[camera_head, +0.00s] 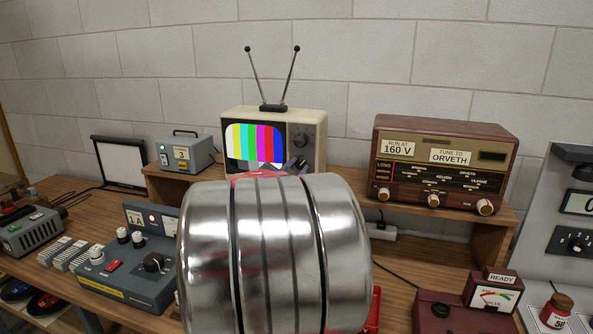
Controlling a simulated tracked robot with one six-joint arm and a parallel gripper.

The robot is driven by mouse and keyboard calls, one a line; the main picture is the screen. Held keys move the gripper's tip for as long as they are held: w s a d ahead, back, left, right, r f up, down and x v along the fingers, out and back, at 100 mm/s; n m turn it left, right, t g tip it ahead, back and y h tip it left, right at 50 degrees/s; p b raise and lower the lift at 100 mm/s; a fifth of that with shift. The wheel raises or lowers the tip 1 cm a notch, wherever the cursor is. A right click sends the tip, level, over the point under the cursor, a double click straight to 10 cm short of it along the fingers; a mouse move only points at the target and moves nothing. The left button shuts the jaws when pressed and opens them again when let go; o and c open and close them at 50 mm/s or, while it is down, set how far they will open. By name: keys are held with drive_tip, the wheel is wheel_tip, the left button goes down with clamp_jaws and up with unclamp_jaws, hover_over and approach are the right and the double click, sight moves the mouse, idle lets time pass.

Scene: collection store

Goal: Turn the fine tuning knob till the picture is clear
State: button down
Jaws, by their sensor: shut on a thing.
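A small cream television (314,122) with two rabbit-ear aerials stands on the raised wooden shelf at the back. Its screen (253,143) shows upright colour bars with distinct edges; the bottom of the picture is partly cut off from view. A dark control panel with a round dial (301,139) is right of the screen. My gripper (296,166), small and dark, is at the lower part of this panel, shut on what seems to be the fine tuning knob. The knob itself is hidden by the fingers. My large shiny arm link hides what lies below.
A wooden radio (444,160) with paper labels stands right of the television. A grey box marked 3 (186,153) is to its left. A blue-grey control box (137,269) with knobs is front left; a dark red meter box (493,295) is front right.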

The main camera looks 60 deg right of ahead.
drive_tip(key=c, duration=1.5)
unclamp_jaws()
drive_tip(key=shift+c, duration=0.2)
drive_tip(key=shift+a, duration=0.1)
drive_tip(key=s+a, duration=0.1)
drive_tip(key=a, duration=1.2)
drive_tip(key=shift+s+a, duration=0.25)
drive_tip(key=shift+s, duration=0.1)
